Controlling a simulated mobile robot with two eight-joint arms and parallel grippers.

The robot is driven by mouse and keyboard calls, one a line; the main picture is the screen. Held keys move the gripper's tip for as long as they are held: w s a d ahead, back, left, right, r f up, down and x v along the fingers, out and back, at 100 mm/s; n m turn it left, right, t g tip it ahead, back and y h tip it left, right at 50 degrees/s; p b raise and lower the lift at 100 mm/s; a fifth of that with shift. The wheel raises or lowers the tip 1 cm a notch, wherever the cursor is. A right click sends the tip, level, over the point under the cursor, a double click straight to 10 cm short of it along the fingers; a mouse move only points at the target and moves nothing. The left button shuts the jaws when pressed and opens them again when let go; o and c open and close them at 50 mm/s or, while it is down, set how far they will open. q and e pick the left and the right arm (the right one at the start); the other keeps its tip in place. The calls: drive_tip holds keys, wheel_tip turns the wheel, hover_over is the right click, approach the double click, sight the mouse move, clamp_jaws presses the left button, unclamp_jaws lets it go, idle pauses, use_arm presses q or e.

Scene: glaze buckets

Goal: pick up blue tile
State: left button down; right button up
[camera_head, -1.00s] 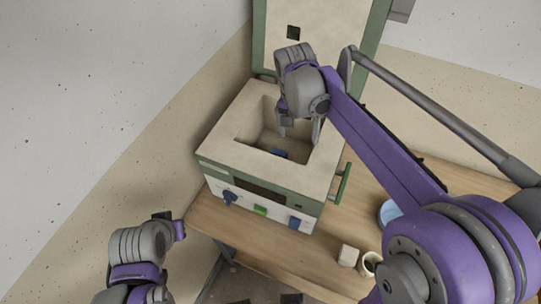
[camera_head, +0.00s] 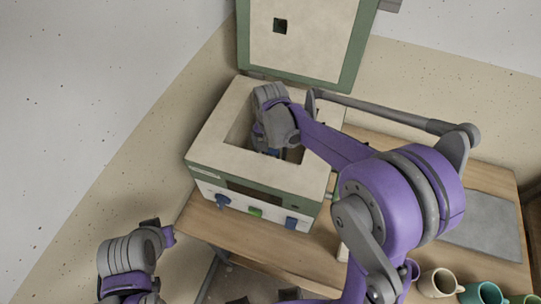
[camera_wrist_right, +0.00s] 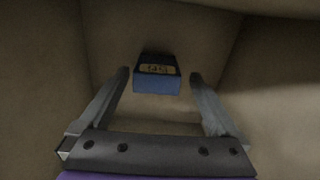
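The blue tile (camera_wrist_right: 157,84) lies on the floor of the open kiln (camera_head: 208,142), with a small label with dark marks on its upper face. In the right wrist view it sits ahead, between the lines of the two fingers. My right gripper (camera_wrist_right: 160,76) is open, its fingers spread wider than the tile, and no contact shows. In the head view my right gripper reaches down into the kiln chamber, and its wrist hides most of the tile and the fingers. My left gripper (camera_head: 167,236) is at the lower left, away from the kiln; its fingers are not clear.
The kiln's lid (camera_head: 300,45) stands open behind the chamber. The chamber walls surround my right gripper closely. The wooden table (camera_head: 200,225) also holds a grey slab (camera_head: 485,222), a cream mug (camera_head: 438,284) and a teal mug (camera_head: 482,293) at the right.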

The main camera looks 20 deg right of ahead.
drive_tip(key=shift+s+r, duration=0.3)
drive_tip(key=shift+s, duration=0.2)
drive_tip(key=shift+w, duration=0.25)
drive_tip(key=c, duration=0.6)
clamp_jaws()
drive_tip(key=shift+r, duration=0.15)
